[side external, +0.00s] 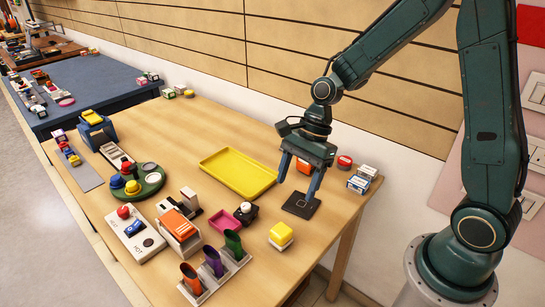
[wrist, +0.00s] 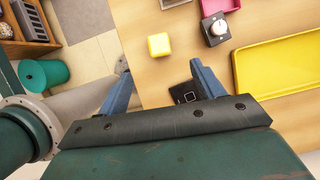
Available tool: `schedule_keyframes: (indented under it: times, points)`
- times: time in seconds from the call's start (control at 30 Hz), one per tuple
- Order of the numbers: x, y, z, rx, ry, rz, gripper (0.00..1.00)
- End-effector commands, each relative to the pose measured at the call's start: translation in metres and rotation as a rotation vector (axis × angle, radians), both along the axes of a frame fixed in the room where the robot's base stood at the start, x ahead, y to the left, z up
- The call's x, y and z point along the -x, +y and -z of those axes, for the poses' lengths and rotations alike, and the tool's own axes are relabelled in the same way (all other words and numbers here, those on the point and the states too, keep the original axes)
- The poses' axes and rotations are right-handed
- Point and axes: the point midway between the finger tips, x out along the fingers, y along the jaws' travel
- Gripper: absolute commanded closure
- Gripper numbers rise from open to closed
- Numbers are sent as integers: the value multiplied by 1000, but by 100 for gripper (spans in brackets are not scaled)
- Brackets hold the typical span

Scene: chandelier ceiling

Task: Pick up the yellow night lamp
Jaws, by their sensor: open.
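The yellow night lamp (side external: 281,235) looks like a small rounded yellow cube on a white base. It stands upright on the wooden table near its front right edge; the wrist view shows its yellow top (wrist: 159,45) ahead of the fingers. My gripper (side external: 297,187) is open and empty, pointing down above a flat black pad (side external: 301,206), behind the lamp and apart from it. In the wrist view the blue fingers of my gripper (wrist: 159,72) are spread wide, with the lamp beyond their tips.
A yellow tray (side external: 239,173) lies behind and left of the lamp. A black knob box (side external: 246,212) and a pink dish (side external: 225,222) stand to its left. A holder with coloured scoops (side external: 214,272) is at front left. Small boxes (side external: 358,183) stand at the back right.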

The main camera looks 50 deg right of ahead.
Motion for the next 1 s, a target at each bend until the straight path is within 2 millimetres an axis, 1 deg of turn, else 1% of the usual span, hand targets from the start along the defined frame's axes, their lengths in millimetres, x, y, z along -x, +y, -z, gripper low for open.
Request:
schedule_keyframes:
  times: [0.23,0.37,0.8,1.0]
  points:
    - [0,1,3,-2,5,7,33]
    - [-1,4,10,-2,5,5,33]
    - [-1,25,61,0,7,4,33]
    - [-2,31,77,-1,5,3,33]
